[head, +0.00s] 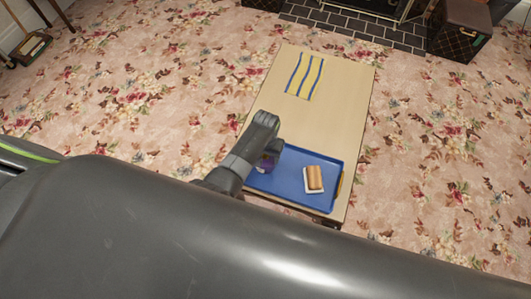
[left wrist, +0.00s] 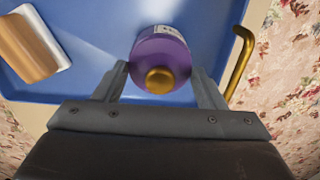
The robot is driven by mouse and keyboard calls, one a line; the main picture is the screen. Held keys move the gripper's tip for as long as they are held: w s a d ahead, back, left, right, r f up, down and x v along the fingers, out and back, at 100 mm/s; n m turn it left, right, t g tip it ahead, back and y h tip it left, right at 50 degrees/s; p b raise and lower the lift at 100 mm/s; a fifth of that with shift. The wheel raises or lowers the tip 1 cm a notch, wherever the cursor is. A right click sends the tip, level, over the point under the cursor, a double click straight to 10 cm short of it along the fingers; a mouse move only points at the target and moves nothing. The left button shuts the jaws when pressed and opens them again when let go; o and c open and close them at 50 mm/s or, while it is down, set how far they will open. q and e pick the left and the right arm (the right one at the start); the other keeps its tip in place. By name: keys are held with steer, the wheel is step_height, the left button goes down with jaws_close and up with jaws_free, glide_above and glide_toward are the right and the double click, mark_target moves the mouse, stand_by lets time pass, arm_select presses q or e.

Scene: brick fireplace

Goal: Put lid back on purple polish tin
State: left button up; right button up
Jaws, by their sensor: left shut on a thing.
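A purple polish tin (left wrist: 160,33) with a pale label stands on the blue tray in the left wrist view. A round purple lid (left wrist: 150,62) with a gold knob is at its top, toward the camera. My left gripper (left wrist: 160,69) is shut on the lid, one finger on each side. I cannot tell whether the lid is seated or just above the tin. In the head view my left gripper (head: 271,147) reaches over the tray's left part, and only a little purple of the tin (head: 265,165) shows beneath it. My right gripper is not in view.
The blue tray (head: 285,186) lies on the near end of a light wooden table (head: 290,122) and has gold handles (left wrist: 238,65). A wooden-backed block (head: 314,178) with a white base sits in its right part. A yellow, blue-striped cloth (head: 304,76) lies farther back. Mid-table is clear.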

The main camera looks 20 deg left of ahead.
arm_select(q)
steer(key=o, duration=1.3)
steer(key=shift+r+p, duration=3.55)
steer(key=shift+p, duration=0.45)
jaws_close()
